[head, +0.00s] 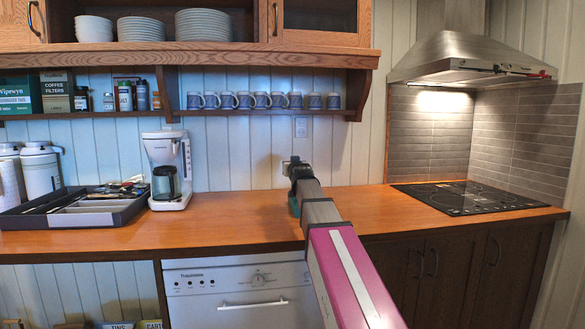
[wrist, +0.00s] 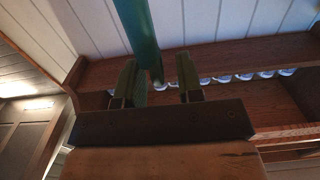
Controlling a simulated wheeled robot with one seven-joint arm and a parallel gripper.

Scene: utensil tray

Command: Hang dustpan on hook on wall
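My gripper (head: 298,168) is close to the white plank wall above the counter, seen from behind along my arm. A small teal piece (head: 293,207), probably the dustpan, shows just below it. In the wrist view, which is roughly upside down, a teal bar (wrist: 142,32) runs from the top edge to between the fingers of my gripper (wrist: 158,72). The bar overlaps the left finger, and a gap shows between it and the right finger. The fingers stand apart. A small pale plate shows on the wall behind my gripper; the hook itself cannot be made out.
A wooden counter (head: 240,215) runs below. A coffee maker (head: 168,168) and a utensil tray (head: 70,210) stand at left, a black cooktop (head: 470,197) at right. A mug shelf (head: 240,112) is above and left. The counter around my arm is clear.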

